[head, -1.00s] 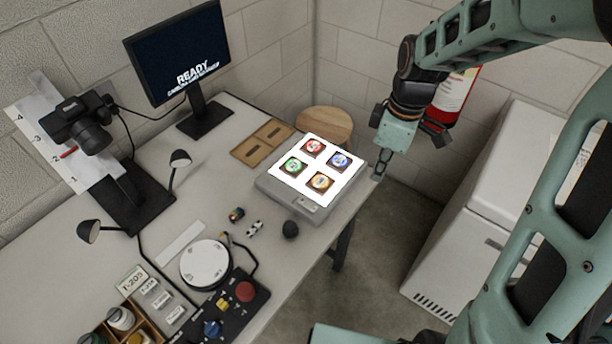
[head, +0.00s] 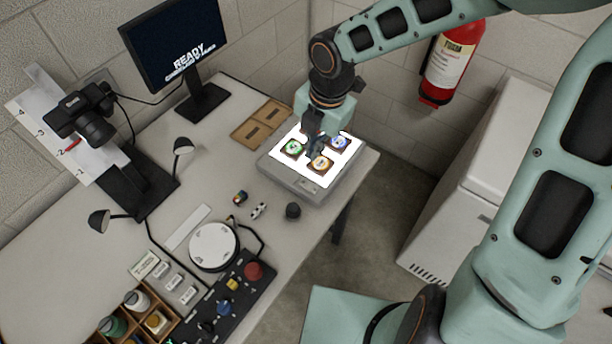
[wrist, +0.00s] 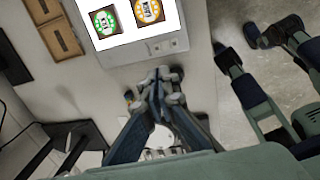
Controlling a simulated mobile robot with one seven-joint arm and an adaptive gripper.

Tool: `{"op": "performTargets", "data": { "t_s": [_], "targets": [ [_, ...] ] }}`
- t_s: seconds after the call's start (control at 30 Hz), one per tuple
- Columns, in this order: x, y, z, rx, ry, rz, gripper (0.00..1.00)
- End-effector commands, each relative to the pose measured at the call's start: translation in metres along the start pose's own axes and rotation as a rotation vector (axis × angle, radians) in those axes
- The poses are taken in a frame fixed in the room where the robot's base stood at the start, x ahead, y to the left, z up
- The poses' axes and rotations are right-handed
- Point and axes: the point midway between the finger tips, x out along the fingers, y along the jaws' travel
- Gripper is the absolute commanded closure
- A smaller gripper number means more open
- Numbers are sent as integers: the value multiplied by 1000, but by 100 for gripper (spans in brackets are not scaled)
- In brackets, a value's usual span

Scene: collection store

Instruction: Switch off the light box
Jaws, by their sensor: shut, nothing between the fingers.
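The light box (head: 335,190) is a grey flat case with a bright white top, lit, near the table's right end. Several square slides with coloured discs lie on it; green and orange ones show in the wrist view. A small switch panel (head: 307,186) is on its front edge, also in the wrist view (wrist: 176,43). My gripper (head: 315,150) is over the lit top in the head view, hiding part of the slides. In the wrist view its fingers (wrist: 158,80) are together and empty, pointing towards the box's front edge, apart from the panel in the picture.
A wooden two-slot tray (head: 262,122) lies behind the box. A dark round knob (head: 293,210) and small items sit in front. A control panel with a red button (head: 253,271), a white turntable (head: 213,246), a lamp stand and a monitor (head: 178,45) occupy the table's left.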

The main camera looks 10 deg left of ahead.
Motion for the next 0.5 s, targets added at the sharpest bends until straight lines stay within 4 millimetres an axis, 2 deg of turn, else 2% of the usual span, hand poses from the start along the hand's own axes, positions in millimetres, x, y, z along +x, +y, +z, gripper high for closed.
{"op": "performTargets", "data": {
  "t_s": [0.17, 0.27, 0.5],
  "targets": [
    [2, 0, 0, 1, 1, -1, 100],
    [11, 0, -1, 0, 2, -1, 100],
    [57, -1, -2, 0, 5, -3, 100]
  ]
}}
